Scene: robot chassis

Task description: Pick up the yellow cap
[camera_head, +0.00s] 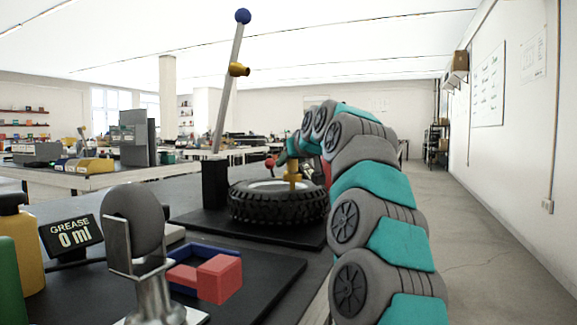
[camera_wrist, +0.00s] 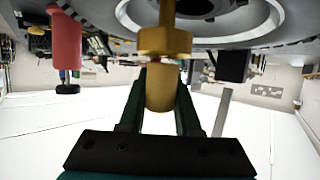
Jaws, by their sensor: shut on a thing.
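The yellow cap (camera_head: 292,168) stands upright at the middle of the black tyre (camera_head: 280,207) in the head view. In the wrist view the yellow cap (camera_wrist: 160,88) has a wide collar and a narrower end. My gripper (camera_wrist: 160,85) has its two dark green fingers on either side of that narrower end, shut on it. A yellow shaft continues from the collar toward the grey wheel rim (camera_wrist: 235,40). I cannot tell whether the cap is clear of the wheel. My arm hides part of the gripper in the head view.
A red cylinder (camera_wrist: 66,40) is beside my gripper in the wrist view. A red block (camera_head: 219,279), a grease display (camera_head: 71,238) and a grey-headed stand (camera_head: 134,218) are at the front left.

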